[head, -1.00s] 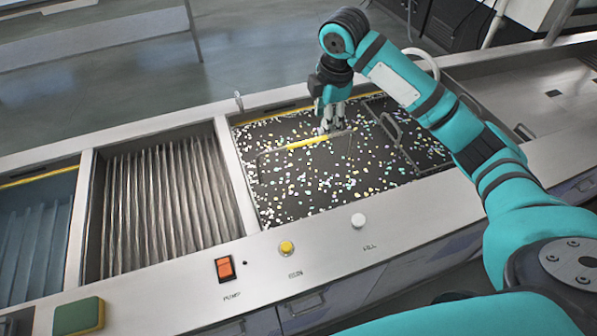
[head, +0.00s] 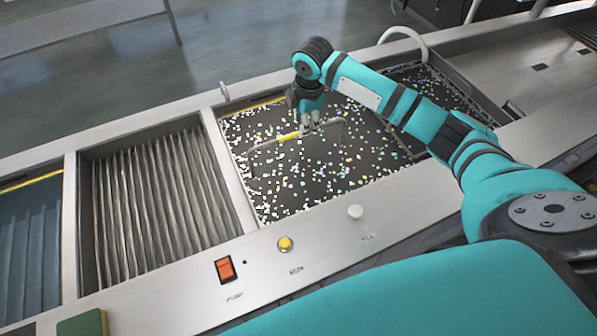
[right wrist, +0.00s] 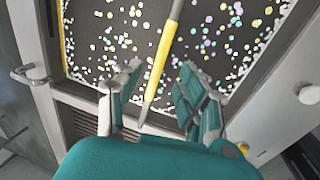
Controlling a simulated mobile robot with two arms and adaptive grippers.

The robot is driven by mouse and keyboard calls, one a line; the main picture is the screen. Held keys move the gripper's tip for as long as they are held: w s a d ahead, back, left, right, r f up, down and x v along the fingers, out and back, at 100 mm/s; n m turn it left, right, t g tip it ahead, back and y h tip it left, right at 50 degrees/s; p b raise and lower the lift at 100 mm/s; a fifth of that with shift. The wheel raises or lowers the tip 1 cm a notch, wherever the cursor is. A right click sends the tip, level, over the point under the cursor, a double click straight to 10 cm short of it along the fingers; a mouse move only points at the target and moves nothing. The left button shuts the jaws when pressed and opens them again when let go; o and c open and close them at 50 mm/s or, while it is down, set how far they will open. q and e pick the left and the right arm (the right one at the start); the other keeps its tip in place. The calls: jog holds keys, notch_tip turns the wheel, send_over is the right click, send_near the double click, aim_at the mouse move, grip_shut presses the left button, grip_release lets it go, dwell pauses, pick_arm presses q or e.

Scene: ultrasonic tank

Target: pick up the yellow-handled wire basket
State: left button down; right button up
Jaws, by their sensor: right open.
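The wire basket's yellow handle (head: 288,137) shows in the head view over the dark tank covered in pale floating bits. Its thin wire frame (head: 345,134) reaches to either side, and most of the basket is hidden. My right gripper (head: 310,130) points down at the right part of the handle. In the right wrist view the yellow handle (right wrist: 160,62) runs between the two fingers of my right gripper (right wrist: 160,92), which are open with a gap on each side. My left gripper is not in view.
Left of the tank is a compartment with wavy metal plates (head: 150,200). The front panel carries an orange switch (head: 225,269), a yellow button (head: 285,243) and a white knob (head: 355,211). A green sponge (head: 85,325) lies at lower left.

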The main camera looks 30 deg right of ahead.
jog(key=f+p, duration=0.1)
jog(key=f, duration=0.1)
jog(key=w+f, duration=0.1)
jog(key=f, duration=0.2)
jog(key=shift+d+f+p, duration=0.1)
jog(key=shift+f+p, duration=0.05)
jog(key=shift+p, duration=0.25)
jog(key=shift+f, duration=0.3)
jog(key=c, duration=0.8)
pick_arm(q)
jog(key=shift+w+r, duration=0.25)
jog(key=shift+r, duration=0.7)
pick_arm(e)
grip_shut()
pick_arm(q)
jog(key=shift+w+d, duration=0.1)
pick_arm(e)
jog(key=shift+w, duration=0.15)
